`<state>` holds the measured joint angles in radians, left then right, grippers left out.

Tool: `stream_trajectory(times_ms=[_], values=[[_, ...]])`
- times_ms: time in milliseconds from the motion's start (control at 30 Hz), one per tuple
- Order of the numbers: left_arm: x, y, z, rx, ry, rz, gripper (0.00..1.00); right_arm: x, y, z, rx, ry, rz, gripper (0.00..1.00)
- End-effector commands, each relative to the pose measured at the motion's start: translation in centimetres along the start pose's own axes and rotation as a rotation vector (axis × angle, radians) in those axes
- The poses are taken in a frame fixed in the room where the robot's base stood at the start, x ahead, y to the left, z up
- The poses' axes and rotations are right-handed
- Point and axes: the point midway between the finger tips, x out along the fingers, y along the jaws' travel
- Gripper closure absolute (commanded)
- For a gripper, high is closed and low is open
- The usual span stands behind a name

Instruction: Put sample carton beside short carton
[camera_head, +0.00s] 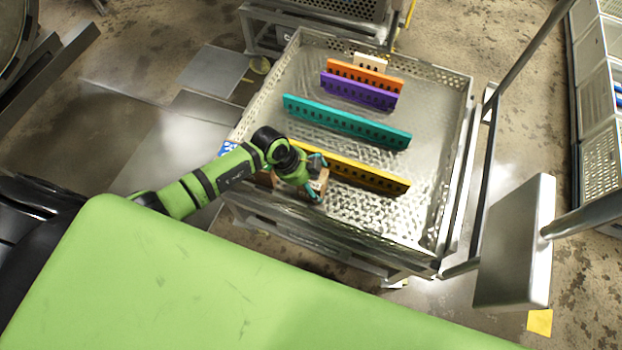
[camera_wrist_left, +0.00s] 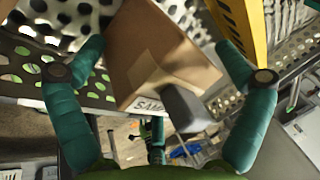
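The sample carton (camera_wrist_left: 155,60) is a plain brown box with tape and a partly hidden label starting "SAM", in the left wrist view. It looks tilted there. My left gripper (camera_wrist_left: 160,48) has teal fingers on both sides of it, close to its edges; I cannot tell whether they touch. A dark grey block, perhaps part of the gripper, covers its lower right. In the head view my left gripper (camera_head: 316,178) is over the brown carton (camera_head: 319,184) by the tray's near wall. I cannot make out a short carton for sure. My right gripper is out of view.
A perforated metal tray (camera_head: 440,105) on a cart holds upright yellow (camera_head: 365,175), teal (camera_head: 345,121), purple (camera_head: 358,91) and orange (camera_head: 365,75) slotted dividers, and a small whitish piece (camera_head: 371,62) at the back. Gaps between dividers look clear. A metal panel (camera_head: 513,245) stands right.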

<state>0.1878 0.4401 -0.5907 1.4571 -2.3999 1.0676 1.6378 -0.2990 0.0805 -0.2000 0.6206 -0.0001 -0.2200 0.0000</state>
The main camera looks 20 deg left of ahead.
Motion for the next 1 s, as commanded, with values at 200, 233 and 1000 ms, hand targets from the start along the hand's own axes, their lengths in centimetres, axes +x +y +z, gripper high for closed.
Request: stream_trajectory(times_ms=[200, 233, 1000], values=[[-0.5, -0.1, 0.0, 0.000, 0.000, -0.001, 0.00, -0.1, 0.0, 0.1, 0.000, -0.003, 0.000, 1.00], [-0.8, 0.0, 0.0, 0.000, 0.000, -0.001, 0.00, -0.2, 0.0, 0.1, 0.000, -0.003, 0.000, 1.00], [-12.1, 0.0, 0.0, 0.000, 0.000, 0.000, 0.00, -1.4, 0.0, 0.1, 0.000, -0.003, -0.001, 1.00]])
